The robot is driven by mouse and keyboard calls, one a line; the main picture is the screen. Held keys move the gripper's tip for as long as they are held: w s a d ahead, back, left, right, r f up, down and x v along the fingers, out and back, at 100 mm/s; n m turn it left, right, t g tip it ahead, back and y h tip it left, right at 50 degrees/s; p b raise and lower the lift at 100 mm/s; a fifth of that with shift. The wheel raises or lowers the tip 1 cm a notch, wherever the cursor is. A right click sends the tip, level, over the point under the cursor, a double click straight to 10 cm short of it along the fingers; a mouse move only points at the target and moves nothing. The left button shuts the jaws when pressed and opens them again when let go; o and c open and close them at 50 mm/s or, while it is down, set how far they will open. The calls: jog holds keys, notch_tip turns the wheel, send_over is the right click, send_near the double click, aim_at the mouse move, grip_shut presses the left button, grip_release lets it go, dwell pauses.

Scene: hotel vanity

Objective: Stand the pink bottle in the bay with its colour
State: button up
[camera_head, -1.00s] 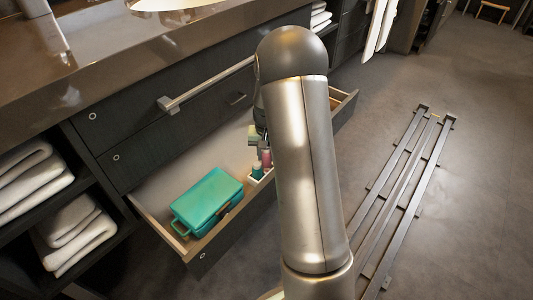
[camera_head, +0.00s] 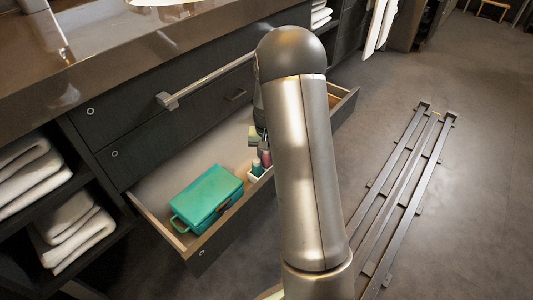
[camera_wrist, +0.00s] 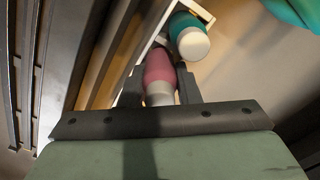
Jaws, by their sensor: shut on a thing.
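The pink bottle (camera_wrist: 160,66) with a pale cap is between the two dark fingers of my gripper (camera_wrist: 159,84), which is shut on it. A teal bottle (camera_wrist: 187,32) with a white cap stands beside it in a white divided tray (camera_wrist: 201,10). In the head view the pink bottle (camera_head: 266,158) shows right of the teal bottle (camera_head: 257,168), at the white tray (camera_head: 261,178) in the open drawer. My arm hides most of the gripper and part of the tray there. I cannot tell whether the pink bottle's base touches the tray floor.
A teal case (camera_head: 207,196) lies in the drawer left of the tray. The drawer's front wall (camera_head: 228,222) runs close by the tray. A long bar handle (camera_head: 205,83) juts out above. Folded towels (camera_head: 72,232) fill shelves at left. A slatted metal rack (camera_head: 408,190) lies at right.

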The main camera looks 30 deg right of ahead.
jog(key=shift+f+b, duration=0.4)
jog(key=shift+f, duration=0.35)
jog(key=shift+r, duration=0.2)
dwell(0.3)
jog(key=shift+r+p, duration=1.45)
jog(key=shift+r, duration=0.1)
jog(key=shift+p, duration=0.5)
dwell(1.6)
jog(key=shift+f+b, duration=1.1)
jog(key=shift+f, duration=0.75)
dwell(0.3)
jog(key=o, duration=1)
jog(key=shift+o, duration=0.2)
jog(key=shift+r, duration=0.1)
